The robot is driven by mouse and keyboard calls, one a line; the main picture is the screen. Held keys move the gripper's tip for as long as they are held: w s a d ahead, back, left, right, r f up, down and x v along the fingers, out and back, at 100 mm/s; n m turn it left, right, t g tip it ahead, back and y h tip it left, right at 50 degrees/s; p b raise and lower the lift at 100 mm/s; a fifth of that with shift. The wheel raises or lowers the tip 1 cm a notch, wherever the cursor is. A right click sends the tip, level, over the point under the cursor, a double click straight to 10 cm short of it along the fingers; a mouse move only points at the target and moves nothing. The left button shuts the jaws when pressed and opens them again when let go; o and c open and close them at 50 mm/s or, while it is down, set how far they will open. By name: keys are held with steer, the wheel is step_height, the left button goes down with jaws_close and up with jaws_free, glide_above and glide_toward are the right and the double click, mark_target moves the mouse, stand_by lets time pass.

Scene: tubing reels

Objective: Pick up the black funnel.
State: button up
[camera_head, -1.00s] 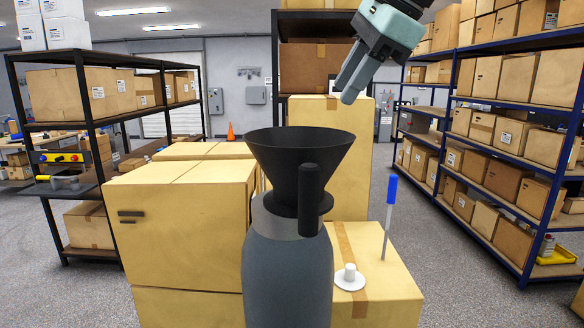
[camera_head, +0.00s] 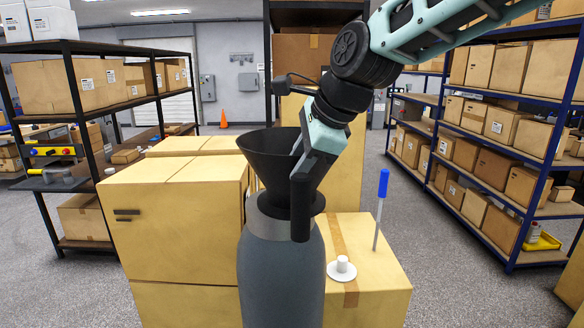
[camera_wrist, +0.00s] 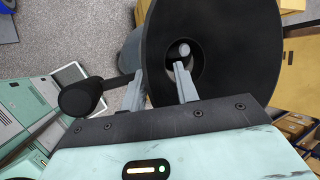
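The black funnel (camera_head: 264,152) sits upright in the neck of a large grey bottle (camera_head: 280,275), its thick handle (camera_head: 301,210) facing the head camera. My gripper (camera_head: 306,165) points down at the funnel's right rim, its fingertips mostly hidden there by the funnel and handle. In the wrist view the funnel (camera_wrist: 225,50) shows its wide mouth and centre hole, with the handle at left. My gripper (camera_wrist: 158,80) is open there: one finger shows over the mouth, the other just outside the rim on the handle side. I cannot tell whether either touches.
Cardboard boxes (camera_head: 172,205) stand left of and behind the bottle. A lower box (camera_head: 375,270) at right carries a white knobbed disc (camera_head: 341,268) and a blue-handled rod (camera_head: 381,205). Shelving with boxes lines both sides. Grey floor is open between them.

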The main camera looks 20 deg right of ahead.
steer(key=shift+w+a+f, duration=0.1)
steer(key=shift+w+f, duration=0.1)
steer(key=shift+f, duration=0.15)
jaws_close()
stand_by(1.2)
